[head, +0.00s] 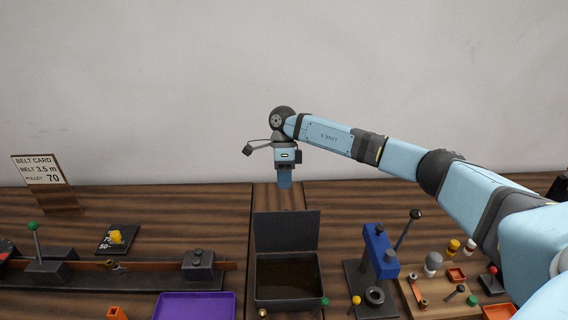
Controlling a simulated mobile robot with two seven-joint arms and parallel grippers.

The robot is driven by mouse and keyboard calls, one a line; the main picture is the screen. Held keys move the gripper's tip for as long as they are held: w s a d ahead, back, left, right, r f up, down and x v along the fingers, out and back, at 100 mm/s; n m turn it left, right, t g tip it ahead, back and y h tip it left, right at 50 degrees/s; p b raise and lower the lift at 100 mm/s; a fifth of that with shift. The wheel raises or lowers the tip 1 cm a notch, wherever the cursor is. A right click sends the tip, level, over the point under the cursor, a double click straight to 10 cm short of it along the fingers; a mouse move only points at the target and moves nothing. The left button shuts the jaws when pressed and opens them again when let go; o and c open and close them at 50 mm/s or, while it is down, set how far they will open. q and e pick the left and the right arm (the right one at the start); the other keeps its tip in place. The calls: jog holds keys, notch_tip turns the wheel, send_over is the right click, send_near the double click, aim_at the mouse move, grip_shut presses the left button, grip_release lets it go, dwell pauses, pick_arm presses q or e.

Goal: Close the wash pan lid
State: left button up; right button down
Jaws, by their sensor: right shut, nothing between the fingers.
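The wash pan (289,302) is a dark grey box near the front middle of the bench, with dark brown contents. Its lid (287,230) stands upright along the pan's far edge, so the pan is open. My right gripper (284,184) points down behind and above the lid, with its blue fingers shut and empty. It appears apart from the lid, though the exact depth gap is hard to tell. My left gripper is not in view.
A blue press (379,250) with a dark lever stands right of the pan. A purple tray (195,306) lies to its left. A small green knob (324,301) is at the pan's front right. The bench behind the lid is mostly clear.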

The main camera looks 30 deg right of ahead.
aim_at(286, 228)
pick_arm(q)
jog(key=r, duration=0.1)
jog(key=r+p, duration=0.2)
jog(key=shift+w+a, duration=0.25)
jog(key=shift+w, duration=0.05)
pick_arm(e)
jog(key=s+a+f, duration=0.2)
jog(key=s+f, duration=0.1)
jog(key=s, duration=0.1)
jog(key=shift+s+a, duration=0.25)
jog(key=shift+a, duration=0.1)
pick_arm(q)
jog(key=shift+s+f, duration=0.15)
pick_arm(e)
jog(key=shift+d, duration=0.1)
